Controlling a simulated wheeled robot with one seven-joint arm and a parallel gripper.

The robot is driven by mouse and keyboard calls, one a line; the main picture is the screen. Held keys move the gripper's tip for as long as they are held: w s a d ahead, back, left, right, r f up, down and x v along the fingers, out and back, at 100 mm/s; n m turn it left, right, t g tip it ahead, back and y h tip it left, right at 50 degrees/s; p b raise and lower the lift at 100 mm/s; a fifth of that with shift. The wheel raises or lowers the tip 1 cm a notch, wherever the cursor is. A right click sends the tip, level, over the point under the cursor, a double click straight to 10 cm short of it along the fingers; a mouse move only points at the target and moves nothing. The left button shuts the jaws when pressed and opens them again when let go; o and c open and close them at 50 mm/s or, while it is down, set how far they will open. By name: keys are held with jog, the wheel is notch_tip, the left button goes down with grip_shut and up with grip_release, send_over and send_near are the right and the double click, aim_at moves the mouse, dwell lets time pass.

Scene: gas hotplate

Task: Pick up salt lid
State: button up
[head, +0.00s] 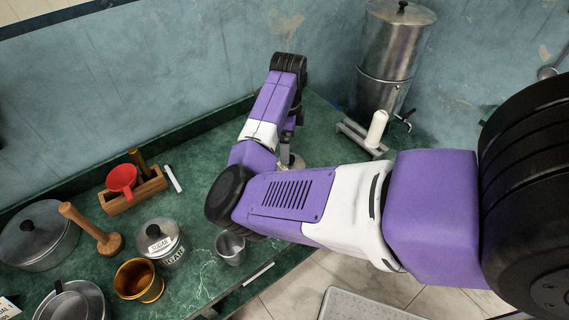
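My gripper (287,146) points down over the green counter, behind my purple and white arm. Its fingers are small in view and partly covered by the arm, so I cannot tell whether they are open or shut. A round, pale metal thing (296,163) shows just below the gripper, partly hidden by my arm. It may be the salt lid or the top of the salt canister, but no label on it is readable. I cannot tell whether the gripper touches it.
A canister labelled sugar (160,243), a brass pot (139,281), a steel cup (230,248), a wooden masher (92,230) and a wooden box (133,193) with a red cup stand left. A tall steel dispenser (388,60) stands right, near a white cylinder (377,129). The wall is behind.

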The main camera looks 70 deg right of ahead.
aim_at(291, 158)
notch_tip(291, 158, down, 2)
jog(key=shift+f, duration=0.25)
jog(key=f, duration=0.1)
jog(key=f+p, duration=0.2)
jog(key=f, duration=0.1)
jog(key=shift+s+d, duration=0.3)
jog(key=shift+s, duration=0.1)
jog(key=shift+f, duration=0.65)
jog(key=c, duration=1.4)
jog(key=shift+o, duration=0.2)
